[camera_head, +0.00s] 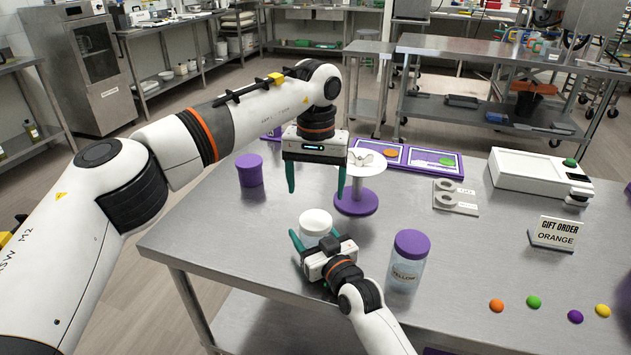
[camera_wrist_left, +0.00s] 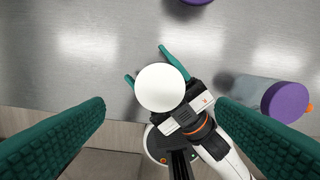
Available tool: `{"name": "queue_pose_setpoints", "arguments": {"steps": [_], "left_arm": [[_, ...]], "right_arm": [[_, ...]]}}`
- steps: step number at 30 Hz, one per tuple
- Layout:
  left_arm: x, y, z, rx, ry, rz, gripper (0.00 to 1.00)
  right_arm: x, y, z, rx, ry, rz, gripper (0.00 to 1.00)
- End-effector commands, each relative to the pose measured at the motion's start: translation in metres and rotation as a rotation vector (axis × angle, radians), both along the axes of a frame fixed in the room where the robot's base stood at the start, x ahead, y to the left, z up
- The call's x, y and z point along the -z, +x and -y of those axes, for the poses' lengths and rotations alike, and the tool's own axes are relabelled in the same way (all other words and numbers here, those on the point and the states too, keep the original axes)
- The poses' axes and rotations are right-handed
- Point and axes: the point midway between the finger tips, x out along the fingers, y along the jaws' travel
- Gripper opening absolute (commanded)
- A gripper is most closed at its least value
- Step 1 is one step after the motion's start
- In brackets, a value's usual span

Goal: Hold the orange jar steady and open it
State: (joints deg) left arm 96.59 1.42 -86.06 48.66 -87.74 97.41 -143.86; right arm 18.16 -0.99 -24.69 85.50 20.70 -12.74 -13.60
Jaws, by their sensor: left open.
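A jar with a white lid (camera_head: 316,222) stands on the steel table; its label is hidden, so I cannot read whether it is the orange one. The lid also shows in the left wrist view (camera_wrist_left: 160,88). My left gripper (camera_head: 316,182) is open and empty, pointing down above and behind the jar in the head view. My right gripper (camera_head: 313,242) is low at the jar, with its green fingers on either side of it. Whether they press on the jar is hidden. A second jar with a purple lid (camera_head: 405,262) is labelled YELLOW and stands to the right.
A purple cup (camera_head: 250,170) stands at the left, and a white-and-purple stand (camera_head: 357,199) is behind the jar. A sign (camera_head: 555,233) reads GIFT ORDER ORANGE. Several coloured candies (camera_head: 533,302) lie front right. A white scale-like device (camera_head: 535,178) is at the back right.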

Motion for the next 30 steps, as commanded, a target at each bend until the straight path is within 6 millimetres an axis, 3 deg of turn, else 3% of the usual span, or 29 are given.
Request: {"name": "queue_pose_setpoints", "arguments": {"steps": [8,21,30], "left_arm": [[0.010,0.000,-0.001,0.116,0.000,-0.002,0.79],[0.072,0.000,-0.001,0.114,0.000,-0.001,0.79],[0.080,0.000,-0.001,0.113,0.000,0.000,0.79]], "right_arm": [[0.001,0.000,0.000,0.000,-0.001,-0.003,0.01],[0.001,0.000,0.000,0.000,-0.001,-0.003,0.01],[0.001,0.000,0.000,0.000,-0.001,-0.003,0.01]]}}
